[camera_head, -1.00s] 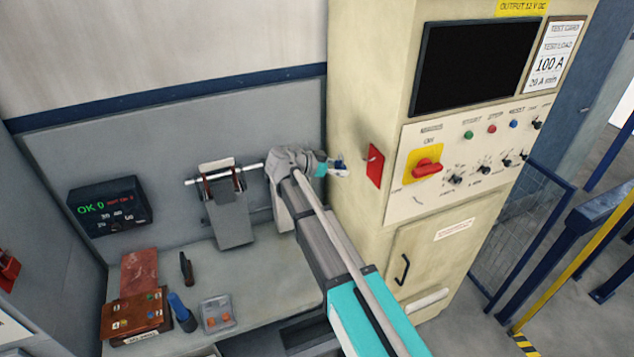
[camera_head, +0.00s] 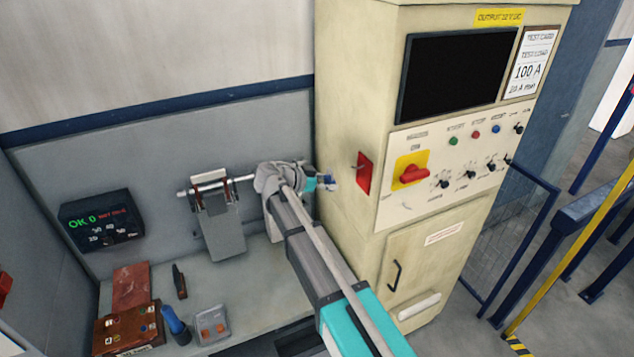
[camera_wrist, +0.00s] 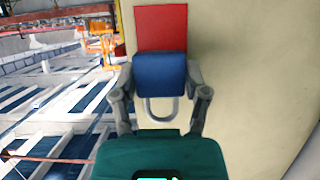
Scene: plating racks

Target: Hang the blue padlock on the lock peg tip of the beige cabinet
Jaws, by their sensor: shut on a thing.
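My gripper (camera_head: 329,182) is shut on the blue padlock (camera_wrist: 160,75). In the wrist view its two fingers hold the blue body from both sides, and the grey shackle (camera_wrist: 160,112) shows below the body. In the head view the padlock (camera_head: 332,181) is small and partly hidden by my gripper. The beige cabinet (camera_head: 345,95) has a red plate (camera_head: 365,178) on its left side, with a small peg (camera_head: 359,167) sticking out. The padlock is left of the plate and slightly lower than the peg, with a gap between. In the wrist view the padlock hides the plate's lower part.
The cabinet front has a red rotary switch (camera_head: 414,175), knobs and a door handle (camera_head: 396,275).

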